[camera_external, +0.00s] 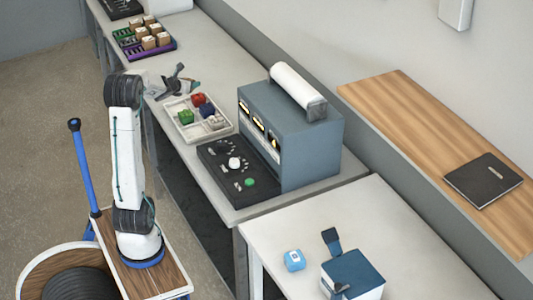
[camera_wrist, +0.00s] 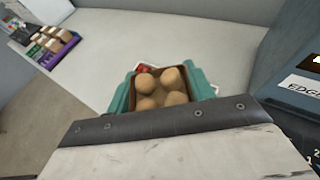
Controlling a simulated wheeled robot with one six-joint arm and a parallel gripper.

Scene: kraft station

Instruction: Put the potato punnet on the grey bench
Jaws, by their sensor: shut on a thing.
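The potato punnet (camera_wrist: 160,99) is a small brown container with several round potatoes, seen from above in the wrist view. Teal pieces flank it on its left and right. My gripper (camera_external: 180,80) is shut on the punnet, beyond the white-and-dark wrist part at the bottom of the wrist view. In the external view my gripper is over the long pale grey bench (camera_external: 215,62), behind the white tray. The punnet cannot be made out there. Whether its underside touches the bench is hidden. The bench top also fills much of the wrist view (camera_wrist: 110,60).
A white divided tray (camera_external: 183,128) holds red, blue and green items. A purple-edged crate (camera_external: 165,50) with brown boxes stands farther back. A blue-grey machine (camera_external: 310,145) and black control panel (camera_external: 215,165) stand nearer. The bench between crate and tray looks mostly clear.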

